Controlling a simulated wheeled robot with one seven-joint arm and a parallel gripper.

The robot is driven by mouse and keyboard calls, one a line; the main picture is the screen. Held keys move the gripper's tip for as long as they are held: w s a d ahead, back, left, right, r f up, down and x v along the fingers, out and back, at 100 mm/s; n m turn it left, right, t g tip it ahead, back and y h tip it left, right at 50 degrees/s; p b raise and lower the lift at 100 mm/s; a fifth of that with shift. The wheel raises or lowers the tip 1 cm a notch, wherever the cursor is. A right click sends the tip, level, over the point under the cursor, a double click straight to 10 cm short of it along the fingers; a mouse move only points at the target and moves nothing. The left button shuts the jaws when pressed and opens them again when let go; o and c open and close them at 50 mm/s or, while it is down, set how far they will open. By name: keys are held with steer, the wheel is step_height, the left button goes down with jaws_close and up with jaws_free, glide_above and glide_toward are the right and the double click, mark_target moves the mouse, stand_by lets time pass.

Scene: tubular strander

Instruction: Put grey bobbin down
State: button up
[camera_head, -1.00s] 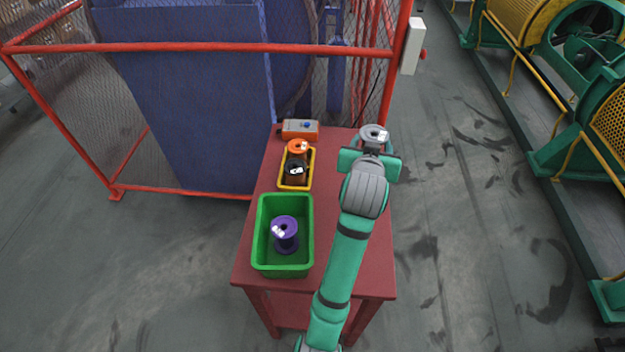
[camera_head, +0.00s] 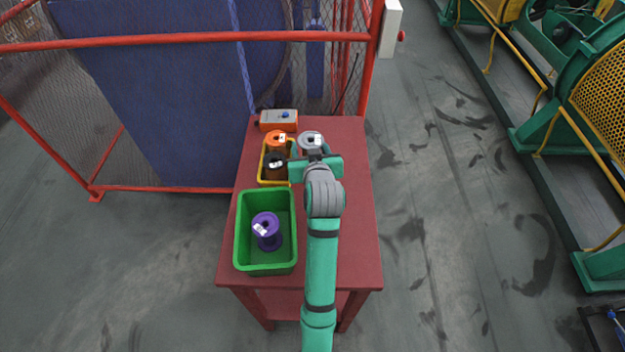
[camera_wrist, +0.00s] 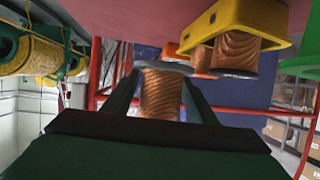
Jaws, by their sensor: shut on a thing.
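The grey bobbin (camera_head: 311,138) has a light grey flange with a white label. It is at the back of the red table (camera_head: 345,215), just right of the yellow tray. In the wrist view its copper-coloured winding (camera_wrist: 160,94) sits between my two fingers. My gripper (camera_head: 314,152) is shut on it, also seen in the wrist view (camera_wrist: 160,100). The bobbin looks upright. I cannot tell whether it touches the tabletop. My gripper and wrist hide its lower part in the head view.
The yellow tray (camera_head: 264,180) holds an orange bobbin (camera_head: 276,140) and a black bobbin (camera_head: 275,165). A green bin (camera_head: 241,262) in front holds a purple bobbin (camera_head: 267,230). An orange-and-grey control box (camera_head: 278,121) stands behind. The table's right side is clear. Red fencing (camera_head: 180,42) stands behind.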

steer(key=f, duration=0.5)
steer(key=shift+w+d+f, duration=0.1)
steer(key=shift+d+f, duration=0.25)
steer(key=shift+f, duration=0.05)
steer(key=shift+a+f, duration=0.1)
steer(key=shift+f, duration=1.8)
steer(key=shift+f, duration=0.15)
steer(key=o, duration=1)
